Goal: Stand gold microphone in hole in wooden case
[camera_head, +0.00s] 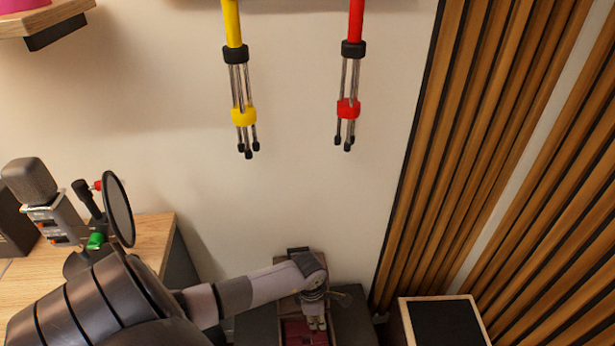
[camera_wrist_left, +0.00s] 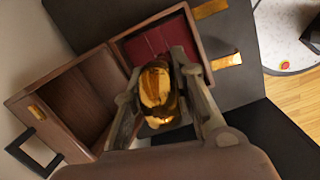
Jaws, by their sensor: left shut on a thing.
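The gold microphone (camera_wrist_left: 157,88) is between the fingers of my left gripper (camera_wrist_left: 157,66) in the left wrist view, and the gripper is shut on it. It is held over the open wooden case (camera_wrist_left: 28,98), in front of its red-lined part (camera_wrist_left: 143,46). In the head view my left gripper (camera_head: 316,320) points down at the case, whose red lining (camera_head: 294,333) shows at the bottom edge. The hole is hidden or cannot be made out, and I cannot tell whether the microphone touches the case. My right gripper is not in view.
The case rests on a dark surface (camera_wrist_left: 245,85). A wooden box with a black front (camera_head: 445,322) stands to the right, near slatted wall panels (camera_head: 480,120). A desk at the left holds a grey microphone (camera_head: 30,182) and a pop filter (camera_head: 118,208). Yellow (camera_head: 243,115) and red (camera_head: 348,108) stands hang on the wall.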

